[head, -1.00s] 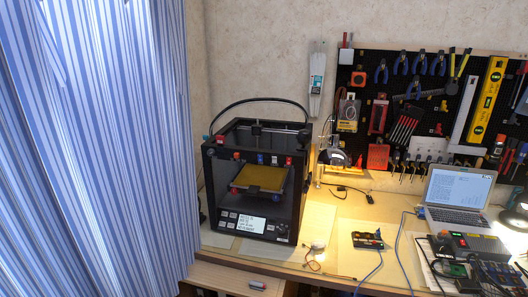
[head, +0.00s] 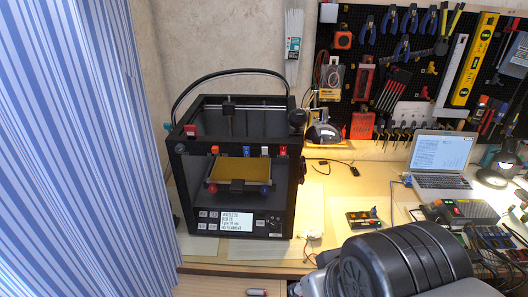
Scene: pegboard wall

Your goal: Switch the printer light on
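The black box-framed 3D printer (head: 294,190) stands on the bench left of centre in the head view. A yellow plate (head: 240,170) is inside it. Its front panel has a lit text display (head: 237,221), several small buttons (head: 208,219) and a dark round knob (head: 274,222). Small coloured parts sit along the upper front frame: a red and white one (head: 190,130), an orange one (head: 215,150), a blue one (head: 246,151) and a red one (head: 283,150). I cannot tell which works the light. The inside looks dim. My gripper is out of view.
My arm's dark ribbed joint fills the lower right. A striped curtain (head: 80,140) hangs left of the printer. A work lamp (head: 324,132), a small circuit board (head: 365,219) and a laptop (head: 440,165) are right of it. A pegboard with tools (head: 400,70) is behind.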

